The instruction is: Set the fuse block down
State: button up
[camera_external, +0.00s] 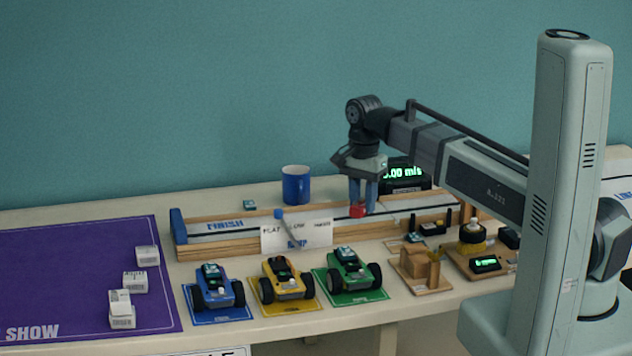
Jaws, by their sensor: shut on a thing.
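My gripper (363,198) points down over the wooden test track (205,251), with its blue fingers shut on a small red block (357,211). The red block appears to be the fuse block; it carries no label that I can read. It sits at the fingertips, near the track's middle. I cannot tell whether it touches the track surface or hangs just above it.
A blue mug (296,184) and a lit display (403,172) stand behind the track. Blue (217,287), yellow (286,279) and green (347,270) cars stand in front. A purple mat (70,270) at left holds white boxes and has free room.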

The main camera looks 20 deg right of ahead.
aim_at(361, 253)
jog(key=shift+f+n, duration=0.3)
jog(key=shift+f, duration=4.7)
jog(key=shift+f, duration=0.15)
jog(key=o, duration=1)
jog(key=shift+o, duration=0.2)
notch_tip(361, 253, up, 12)
jog(key=shift+r, duration=0.15)
